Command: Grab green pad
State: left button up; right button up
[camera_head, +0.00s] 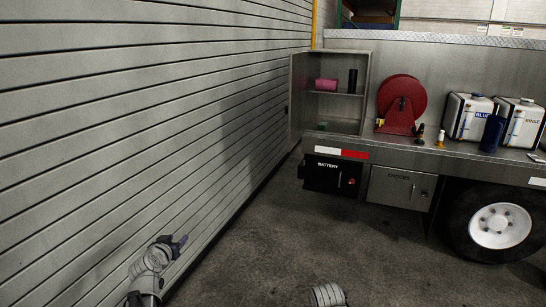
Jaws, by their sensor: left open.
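A small dark green item, likely the green pad (322,126), lies on the floor of the open metal cabinet (364,95) at the back; it is small and its shape is hard to make out. My left gripper (180,241) is at the lower left, near the slatted wall, far in front of the cabinet. It is open and appears empty. Only a rounded grey part of my right arm shows at the bottom edge; its gripper is out of view.
A pink item (326,85) and a black cylinder (352,80) stand on the cabinet's shelf. A red reel (402,104), bottles and two white tanks (467,116) stand right on the truck deck. The slatted wall (110,110) bounds the left; the floor (290,235) is clear.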

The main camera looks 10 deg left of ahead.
aim_at(323, 125)
jog(key=u, duration=5.45)
jog(key=k+u, duration=0.4)
jog(key=k, duration=0.15)
jog(key=k+l, duration=0.1)
jog(key=k, duration=0.8)
jog(key=k+l, duration=0.1)
jog(key=k, duration=0.8)
jog(key=k+z, duration=0.25)
jog(key=k, duration=0.8)
jog(key=u, duration=3.45)
